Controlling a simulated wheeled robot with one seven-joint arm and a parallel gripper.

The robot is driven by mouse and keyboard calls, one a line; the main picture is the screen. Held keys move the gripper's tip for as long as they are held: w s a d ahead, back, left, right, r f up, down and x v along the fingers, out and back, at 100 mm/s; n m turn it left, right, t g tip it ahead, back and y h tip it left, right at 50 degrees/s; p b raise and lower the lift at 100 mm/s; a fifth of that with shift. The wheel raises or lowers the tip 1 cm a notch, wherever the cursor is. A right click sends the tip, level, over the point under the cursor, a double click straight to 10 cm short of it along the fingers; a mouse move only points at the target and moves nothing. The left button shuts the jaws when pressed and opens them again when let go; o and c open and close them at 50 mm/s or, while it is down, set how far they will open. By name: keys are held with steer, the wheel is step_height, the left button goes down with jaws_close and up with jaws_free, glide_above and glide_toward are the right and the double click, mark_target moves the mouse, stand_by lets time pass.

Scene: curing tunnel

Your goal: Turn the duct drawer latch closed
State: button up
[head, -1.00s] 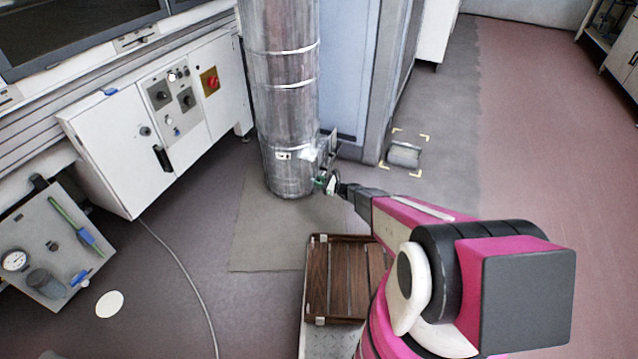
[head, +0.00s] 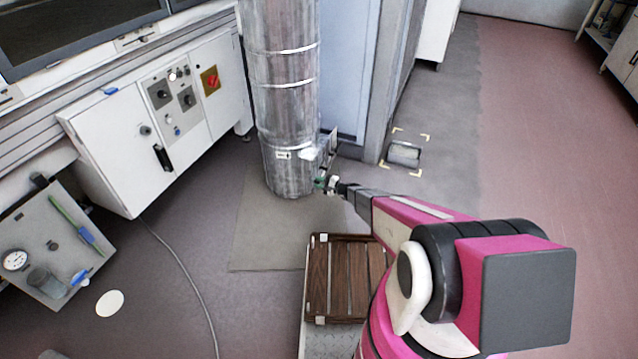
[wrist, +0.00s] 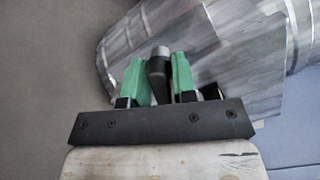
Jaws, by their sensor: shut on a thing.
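The silvery metal duct (head: 285,110) stands upright in the head view, with a drawer unit (head: 326,146) on its lower right side. In the wrist view the duct (wrist: 205,40) fills the upper right. My gripper (head: 323,183) is at the duct's lower right side in the head view. In the wrist view my gripper (wrist: 158,82) has its two green fingers shut on a dark, rounded knob, the latch handle (wrist: 157,70). The latch's far end and base are partly hidden by the fingers. The head view is too small to show the latch's angle.
A white control cabinet (head: 150,135) stands left of the duct. A grey roll-like object (head: 403,154) lies within yellow corner marks at right. The reddish floor (head: 530,150) at right is clear.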

steer(key=n, duration=0.5)
steer(key=shift+f, duration=0.1)
steer(key=shift+s+n, duration=0.1)
steer(key=shift+n, duration=0.2)
stand_by(0.4)
steer(key=o, duration=0.8)
steer(key=shift+c, duration=0.2)
